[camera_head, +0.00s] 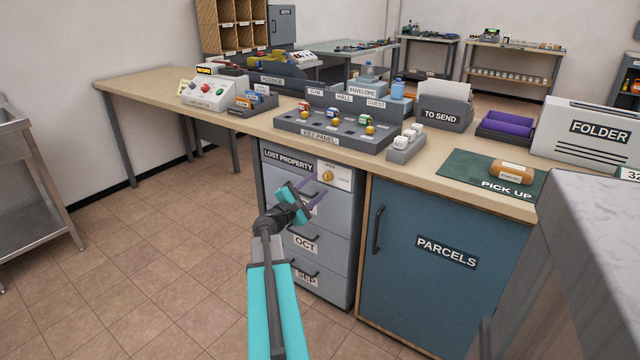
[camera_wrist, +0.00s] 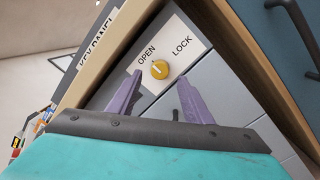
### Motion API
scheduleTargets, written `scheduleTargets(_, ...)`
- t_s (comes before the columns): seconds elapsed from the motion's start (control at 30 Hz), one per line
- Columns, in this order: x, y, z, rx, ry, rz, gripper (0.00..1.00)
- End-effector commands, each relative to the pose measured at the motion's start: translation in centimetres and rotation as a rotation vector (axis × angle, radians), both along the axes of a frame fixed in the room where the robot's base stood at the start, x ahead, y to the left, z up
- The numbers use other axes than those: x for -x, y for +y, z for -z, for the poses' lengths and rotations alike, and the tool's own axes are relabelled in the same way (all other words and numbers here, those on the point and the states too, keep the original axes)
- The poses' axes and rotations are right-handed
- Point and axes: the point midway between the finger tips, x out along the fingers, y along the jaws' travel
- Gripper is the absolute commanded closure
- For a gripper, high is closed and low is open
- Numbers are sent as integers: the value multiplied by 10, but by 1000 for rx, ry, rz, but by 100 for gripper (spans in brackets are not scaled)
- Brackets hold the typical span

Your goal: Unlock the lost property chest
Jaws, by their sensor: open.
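The lost property chest (camera_head: 342,235) is a grey drawer unit under the counter, labelled LOST PROPERTY (camera_head: 288,160). Its drawers look shut. A round yellow knob (camera_head: 327,175) sits on a white plate (camera_head: 343,174) at the chest's upper right, with OPEN and LOCK labels. In the wrist view the knob (camera_wrist: 159,69) shows between the purple fingers, beyond their tips, below both labels. A small pale mark on it seems to lean towards OPEN; its exact angle is unclear. My gripper (camera_head: 316,190) is open and empty in front of the chest, apart from the knob.
The counter (camera_head: 436,160) overhangs the chest and holds a key panel (camera_head: 320,140). A blue PARCELS cabinet (camera_head: 425,285) stands close at the chest's right. A grey block (camera_head: 590,250) fills the lower right. Tiled floor (camera_head: 150,270) is clear at the left.

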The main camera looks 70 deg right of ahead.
Motion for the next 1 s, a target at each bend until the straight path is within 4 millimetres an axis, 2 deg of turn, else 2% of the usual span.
scheduleTargets(0.03,-2,10,0,0,0,-2,54)
scheduleTargets(0.4,-16,63,5,-2,1,-4,54)
scheduleTargets(0.6,-22,85,6,-1,1,-3,54)
scheduleTargets(0.8,-25,95,7,0,1,-1,54)
scheduleTargets(1.0,-25,95,8,0,0,-1,54)
